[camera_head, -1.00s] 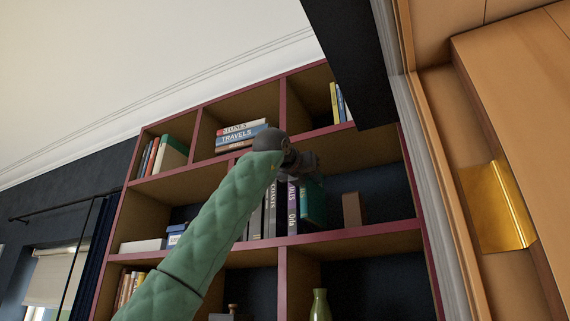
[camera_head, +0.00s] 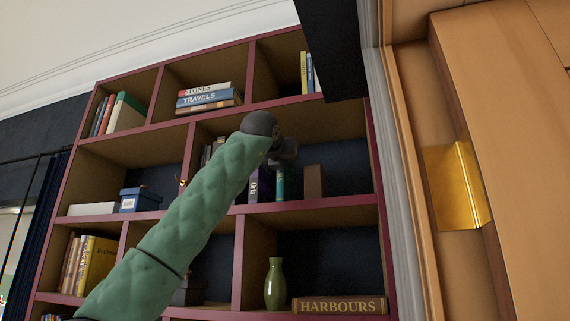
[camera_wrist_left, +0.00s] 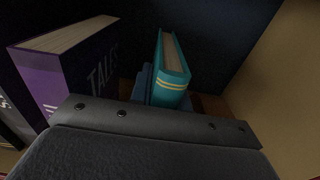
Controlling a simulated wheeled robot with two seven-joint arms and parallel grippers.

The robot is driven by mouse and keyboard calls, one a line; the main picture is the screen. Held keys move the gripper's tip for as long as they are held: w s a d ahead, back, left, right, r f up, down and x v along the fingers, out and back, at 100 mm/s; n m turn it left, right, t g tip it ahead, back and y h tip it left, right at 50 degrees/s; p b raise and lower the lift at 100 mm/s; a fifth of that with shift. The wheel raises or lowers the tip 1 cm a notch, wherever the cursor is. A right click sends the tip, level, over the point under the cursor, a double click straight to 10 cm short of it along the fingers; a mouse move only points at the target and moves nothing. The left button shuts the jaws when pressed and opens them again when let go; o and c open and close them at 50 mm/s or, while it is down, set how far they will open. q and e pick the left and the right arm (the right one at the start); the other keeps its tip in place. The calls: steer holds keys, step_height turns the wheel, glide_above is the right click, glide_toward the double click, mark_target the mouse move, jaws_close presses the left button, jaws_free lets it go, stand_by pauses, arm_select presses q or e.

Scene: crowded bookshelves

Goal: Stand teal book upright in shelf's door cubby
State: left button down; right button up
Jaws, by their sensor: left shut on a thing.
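The teal book (camera_head: 280,183) stands upright in the middle-row cubby nearest the door frame, just right of a purple book. My left gripper (camera_head: 283,150) reaches into this cubby from the left. In the left wrist view, the teal book (camera_wrist_left: 172,75) with yellow bands on its spine is between the gripper's dark fingers, and the gripper is shut on it. My own forearm hides part of the cubby. Whether the book's lower edge rests on the board cannot be seen. My right gripper is not in view.
The purple book (camera_wrist_left: 72,70) stands close to the left of the teal one. A brown block-like book (camera_head: 314,182) is to its right, with free room beyond it to the cubby wall. A green vase (camera_head: 275,284) and a HARBOURS book (camera_head: 340,306) are below.

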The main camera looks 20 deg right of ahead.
arm_select(q)
steer(key=shift+s, duration=0.15)
steer(key=shift+f+b, duration=0.35)
steer(key=shift+f, duration=0.05)
steer(key=c, duration=1.3)
jaws_free()
steer(key=shift+o, duration=0.2)
